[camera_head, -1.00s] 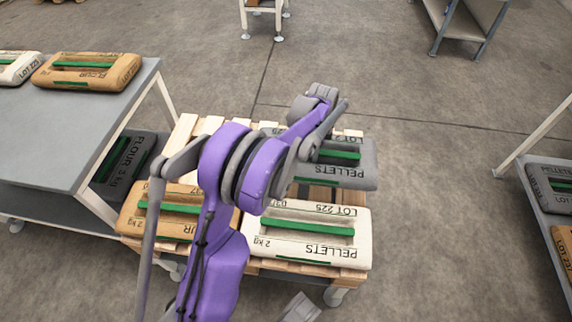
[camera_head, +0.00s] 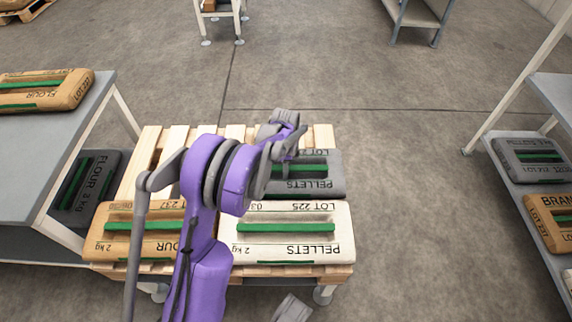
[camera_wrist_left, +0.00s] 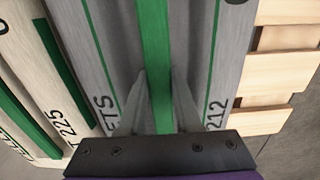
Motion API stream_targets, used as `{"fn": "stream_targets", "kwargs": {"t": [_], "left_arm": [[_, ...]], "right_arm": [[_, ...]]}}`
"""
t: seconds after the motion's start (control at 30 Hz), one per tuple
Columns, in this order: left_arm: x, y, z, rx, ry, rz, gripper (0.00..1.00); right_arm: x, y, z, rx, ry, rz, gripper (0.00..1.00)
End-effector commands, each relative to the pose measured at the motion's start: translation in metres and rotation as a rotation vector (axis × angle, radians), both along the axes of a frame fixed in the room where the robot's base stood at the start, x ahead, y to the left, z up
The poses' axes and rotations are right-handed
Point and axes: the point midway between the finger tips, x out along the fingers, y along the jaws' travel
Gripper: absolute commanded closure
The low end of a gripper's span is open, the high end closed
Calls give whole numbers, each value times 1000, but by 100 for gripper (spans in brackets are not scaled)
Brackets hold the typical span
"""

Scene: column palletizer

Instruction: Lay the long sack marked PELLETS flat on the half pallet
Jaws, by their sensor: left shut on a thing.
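The grey sack marked PELLETS (camera_head: 312,186) lies flat at the right rear of the stacked sacks on the wooden half pallet (camera_head: 152,148). Its long side is close along a white PELLETS sack (camera_head: 290,248). My left gripper (camera_head: 288,152) is over the grey sack, partly hidden by my own arm. In the left wrist view its fingers (camera_wrist_left: 160,95) are shut on the green strip of the grey sack (camera_wrist_left: 205,50). Whether the sack's underside fully rests on the pallet is hidden. A grey part at the bottom edge may be my right gripper (camera_head: 292,308); its jaws do not show.
A tan FLOUR sack (camera_head: 150,245) lies at the pallet's front left. A grey table (camera_head: 40,150) with another tan sack (camera_head: 50,90) stands left, a dark FLOUR sack (camera_head: 85,190) below its top. A shelf rack (camera_head: 530,225) with sacks stands right. Bare slats show behind.

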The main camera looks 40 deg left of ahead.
Motion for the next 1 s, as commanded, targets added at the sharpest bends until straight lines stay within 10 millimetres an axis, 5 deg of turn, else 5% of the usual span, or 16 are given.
{"fn": "stream_targets", "kwargs": {"t": [0.37, 0.4, 0.53, 0.83, 1.0], "left_arm": [[0, 0, -2, 0, 0, 1, 100], [0, 0, -3, 0, 0, 0, 60], [0, 0, -2, 0, 0, 0, 38], [0, 0, 2, 0, 0, 0, 38], [-1, 0, 27, 0, 0, 0, 38]], "right_arm": [[0, 0, -1, 0, 0, 0, 100], [0, 0, -1, 0, 0, 0, 100], [0, 0, -1, 0, 0, 0, 100], [0, 0, 2, 0, -1, 0, 100], [-1, 0, 10, 0, -3, 0, 100]]}}
